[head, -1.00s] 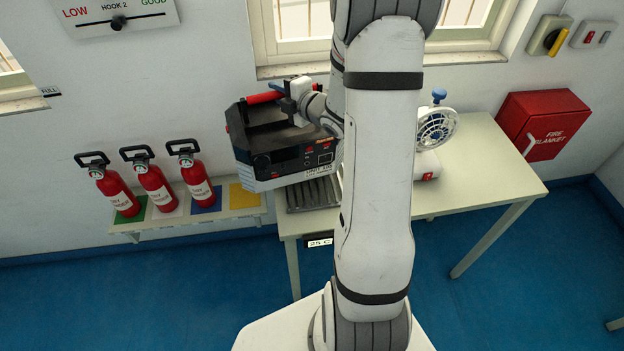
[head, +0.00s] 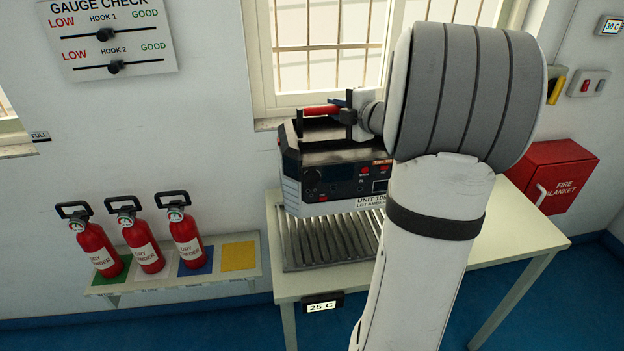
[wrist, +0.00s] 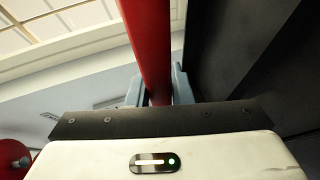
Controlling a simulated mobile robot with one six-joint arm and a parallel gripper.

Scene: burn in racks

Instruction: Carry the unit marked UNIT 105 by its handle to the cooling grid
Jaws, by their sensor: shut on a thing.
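The unit (head: 318,178), a dark box with a pale lower edge, carries a label that reads UNIT 10 with its last digit partly covered by my arm. It is at the back of the cooling grid (head: 310,258), a rack of grey metal bars on the table. I cannot tell whether its base touches the bars. My gripper (head: 340,112) is shut on the unit's red handle (head: 318,110). In the wrist view the red handle (wrist: 148,40) runs between the fingers. The right part of the unit and grid is hidden behind my arm.
The pale table (head: 505,235) has clear surface right of my arm. A 25 C display (head: 324,304) hangs at its front edge. Red extinguishers (head: 146,248) stand on a shelf at left with a free yellow square (head: 238,256). A fire blanket box (head: 552,176) is on the right wall.

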